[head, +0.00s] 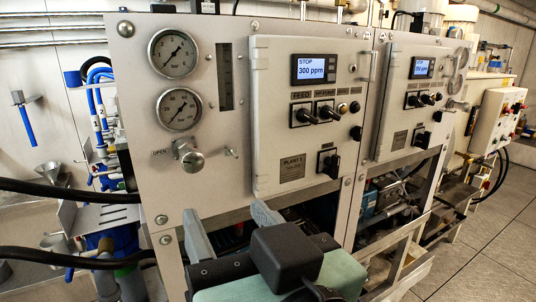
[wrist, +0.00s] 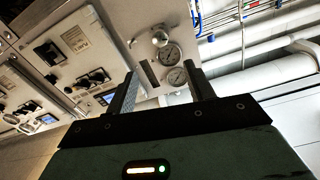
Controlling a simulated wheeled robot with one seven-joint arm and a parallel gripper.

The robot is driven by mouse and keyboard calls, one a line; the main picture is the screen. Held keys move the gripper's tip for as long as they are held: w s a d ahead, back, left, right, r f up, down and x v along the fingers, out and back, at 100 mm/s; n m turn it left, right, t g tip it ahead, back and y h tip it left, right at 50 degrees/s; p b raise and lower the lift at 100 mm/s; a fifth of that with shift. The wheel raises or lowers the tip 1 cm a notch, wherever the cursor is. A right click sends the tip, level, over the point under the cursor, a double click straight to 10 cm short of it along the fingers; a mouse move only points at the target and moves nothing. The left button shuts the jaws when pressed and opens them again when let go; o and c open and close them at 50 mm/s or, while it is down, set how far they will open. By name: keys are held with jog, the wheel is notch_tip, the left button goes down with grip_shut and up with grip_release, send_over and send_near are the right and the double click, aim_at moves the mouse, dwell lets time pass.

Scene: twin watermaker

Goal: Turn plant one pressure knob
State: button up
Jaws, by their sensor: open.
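The plant one pressure knob (head: 192,161) is a round silver knob on the left light-grey panel, below two round gauges and beside an "OPEN" label. It also shows in the wrist view (wrist: 160,38), where the panel appears upside down, beyond the fingertips. My gripper (head: 228,212) is open and empty, with its two fingers apart. In the head view it is below and a little right of the knob, not touching it. In the wrist view the fingertips (wrist: 159,71) frame the lower gauge area from a distance.
The upper gauge (head: 173,53) and lower gauge (head: 179,109) sit above the knob. A small lever (head: 231,152) projects to its right. The Plant 1 box (head: 300,110) has a "STOP 300 ppm" display and several black switches. Blue hoses (head: 95,90) hang at left. Grey floor (head: 490,230) is clear at right.

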aim_at(194, 162)
jog(key=p+x, duration=0.5)
jog(key=x, duration=1.1)
jog(key=shift+w+a, duration=0.3)
jog(key=shift+a, duration=0.05)
jog(key=c, duration=1)
